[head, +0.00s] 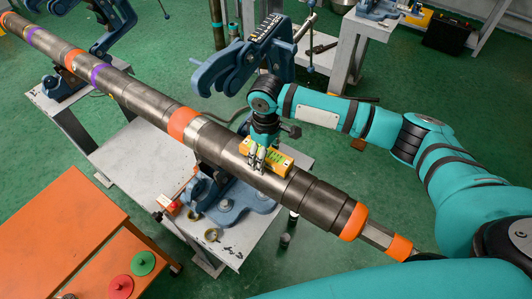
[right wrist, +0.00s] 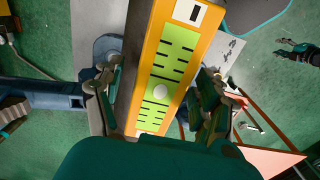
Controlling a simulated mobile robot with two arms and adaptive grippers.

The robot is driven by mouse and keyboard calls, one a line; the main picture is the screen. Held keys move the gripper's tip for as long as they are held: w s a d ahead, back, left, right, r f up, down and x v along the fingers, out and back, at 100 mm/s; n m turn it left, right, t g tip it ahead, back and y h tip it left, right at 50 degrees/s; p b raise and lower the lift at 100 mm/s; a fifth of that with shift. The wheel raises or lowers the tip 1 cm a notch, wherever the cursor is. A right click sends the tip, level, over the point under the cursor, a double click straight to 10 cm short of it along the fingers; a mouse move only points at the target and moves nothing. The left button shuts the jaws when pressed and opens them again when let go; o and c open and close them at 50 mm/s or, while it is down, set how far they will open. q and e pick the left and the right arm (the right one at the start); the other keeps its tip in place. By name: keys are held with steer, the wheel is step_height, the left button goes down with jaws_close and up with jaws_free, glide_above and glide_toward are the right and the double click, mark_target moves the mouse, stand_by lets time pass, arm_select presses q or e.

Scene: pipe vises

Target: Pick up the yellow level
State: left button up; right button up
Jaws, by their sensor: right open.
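The yellow level (head: 266,157) lies along the top of the long grey pipe (head: 222,143), near the pipe's right part. My right gripper (head: 257,160) points down over the level, with its fingers at the level. In the right wrist view, the level (right wrist: 165,75) shows its yellow-green face with black marks and runs between the two open fingers of the right gripper (right wrist: 160,103). I cannot tell whether the fingers touch it. The level's near end is hidden behind the gripper body. My left gripper is not in view in the head view.
A blue pipe vise (head: 240,200) on a grey table (head: 240,245) supports the pipe, with its raised blue jaw arm (head: 225,70) behind. An orange cart (head: 60,225) with red and green discs stands at the lower left.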

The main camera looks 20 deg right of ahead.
steer(key=c, duration=1.5)
jaws_close()
steer(key=shift+w+r, duration=0.1)
steer(key=shift+r, duration=0.05)
